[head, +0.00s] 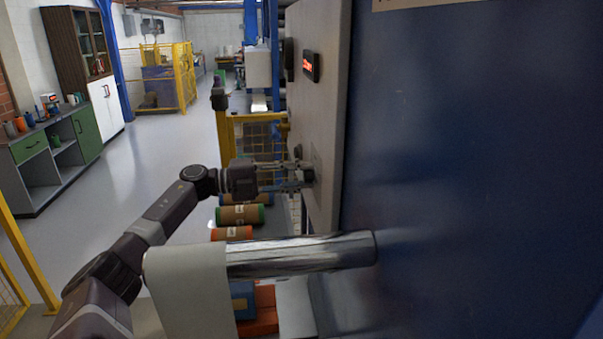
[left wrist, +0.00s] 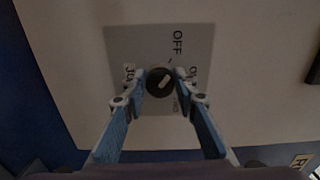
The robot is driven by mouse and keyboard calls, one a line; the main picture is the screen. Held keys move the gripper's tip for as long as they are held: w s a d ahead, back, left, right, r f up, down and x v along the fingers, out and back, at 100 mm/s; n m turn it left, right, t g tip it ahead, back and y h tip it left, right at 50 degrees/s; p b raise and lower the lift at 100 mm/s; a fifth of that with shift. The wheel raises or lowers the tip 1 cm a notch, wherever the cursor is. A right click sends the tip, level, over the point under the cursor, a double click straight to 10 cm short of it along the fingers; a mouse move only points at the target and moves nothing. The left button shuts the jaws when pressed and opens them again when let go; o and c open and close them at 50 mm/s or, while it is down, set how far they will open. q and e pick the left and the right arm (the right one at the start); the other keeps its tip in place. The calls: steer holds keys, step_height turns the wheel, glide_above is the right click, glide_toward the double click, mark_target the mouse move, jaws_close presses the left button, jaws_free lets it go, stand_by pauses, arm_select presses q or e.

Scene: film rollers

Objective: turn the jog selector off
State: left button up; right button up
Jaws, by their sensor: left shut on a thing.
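The jog selector is a dark round knob (left wrist: 160,82) with a pale pointer mark, on a light label plate (left wrist: 150,45) on the grey panel. In the left wrist view OFF is printed sideways above the knob, with partly hidden lettering to its left and right. The pointer mark slants toward the upper right of that view. My left gripper (head: 291,177) reaches the panel from the left in the head view. Its two blue-sided fingers (left wrist: 161,85) are closed on either side of the knob. My right gripper is not in view.
A blue machine wall (head: 470,180) fills the right. Coloured rolls (head: 241,215) lie below; open floor is at left.

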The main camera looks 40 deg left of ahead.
arm_select(q)
steer(key=shift+n, duration=0.6)
steer(key=shift+f+p, duration=0.1)
steer(key=shift+p, duration=0.2)
steer(key=o, duration=1.2)
steer(key=shift+c, duration=0.2)
steer(key=shift+a, duration=0.1)
steer(key=shift+s, duration=0.1)
steer(key=v, duration=1.2)
